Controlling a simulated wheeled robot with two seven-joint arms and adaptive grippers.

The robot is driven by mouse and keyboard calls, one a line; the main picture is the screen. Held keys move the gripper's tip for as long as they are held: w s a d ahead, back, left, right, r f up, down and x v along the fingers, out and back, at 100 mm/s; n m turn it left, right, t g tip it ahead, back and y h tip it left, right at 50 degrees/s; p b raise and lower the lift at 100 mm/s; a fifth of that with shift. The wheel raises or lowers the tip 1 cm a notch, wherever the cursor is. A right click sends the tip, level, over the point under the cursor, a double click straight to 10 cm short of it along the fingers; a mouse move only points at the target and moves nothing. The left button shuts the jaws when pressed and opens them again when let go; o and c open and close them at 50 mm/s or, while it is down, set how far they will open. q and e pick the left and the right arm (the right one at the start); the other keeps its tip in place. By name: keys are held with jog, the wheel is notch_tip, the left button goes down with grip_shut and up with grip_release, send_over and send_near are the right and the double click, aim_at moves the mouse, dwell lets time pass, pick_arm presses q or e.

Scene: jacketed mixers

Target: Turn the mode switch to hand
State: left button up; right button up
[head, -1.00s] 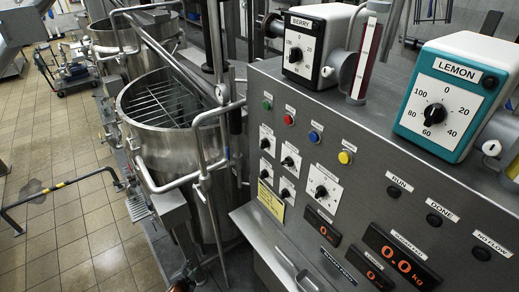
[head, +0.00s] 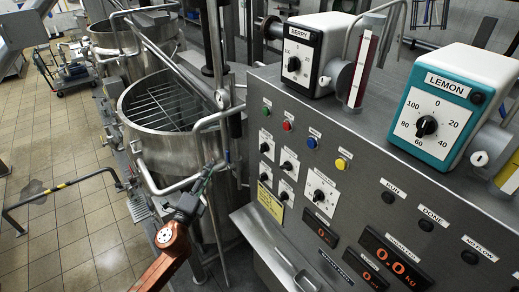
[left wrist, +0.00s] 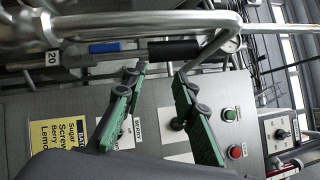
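The control panel (head: 330,190) carries several small black knobs on white plates at its left, among them an upper-left knob (head: 265,147), an upper-right knob (head: 286,166) and a larger knob (head: 319,195). Their labels are too small to read, so I cannot tell which is the mode switch. My left gripper (head: 210,172) is left of these knobs, apart from the panel. In the left wrist view its green fingers (left wrist: 158,78) are spread and empty, with the panel behind them. My right gripper is not in view.
A steel mixer vessel (head: 165,115) with pipes stands left of the panel. A pipe rail with a black sleeve (left wrist: 174,50) crosses above the fingers in the wrist view. Berry (head: 300,55) and lemon (head: 440,105) dial boxes sit on top. A panel handle (head: 290,265) juts out low.

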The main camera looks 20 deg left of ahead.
pick_arm(q)
jog(key=w+d+r+m+h, duration=0.2)
jog(key=d+r+m+h, duration=0.4)
jog(key=m, duration=0.3)
jog(key=m+g+h, duration=0.4)
jog(key=m+g, duration=0.2)
jog(key=m, duration=0.7)
send_near(261, 148)
jog(key=x, duration=0.2)
jog(key=p+x, duration=0.2)
jog(key=x, duration=0.3)
jog(key=shift+w+d, duration=0.15)
jog(key=shift+w, duration=0.25)
jog(key=shift+w+d+f+p, duration=0.2)
jog(key=shift+w+d+p, duration=0.25)
jog(key=shift+w, duration=0.15)
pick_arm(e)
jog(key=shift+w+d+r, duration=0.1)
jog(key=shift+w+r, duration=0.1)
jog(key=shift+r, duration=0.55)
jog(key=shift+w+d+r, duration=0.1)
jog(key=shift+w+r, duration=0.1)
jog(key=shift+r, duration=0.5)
pick_arm(q)
jog(key=shift+c, duration=0.3)
grip_shut()
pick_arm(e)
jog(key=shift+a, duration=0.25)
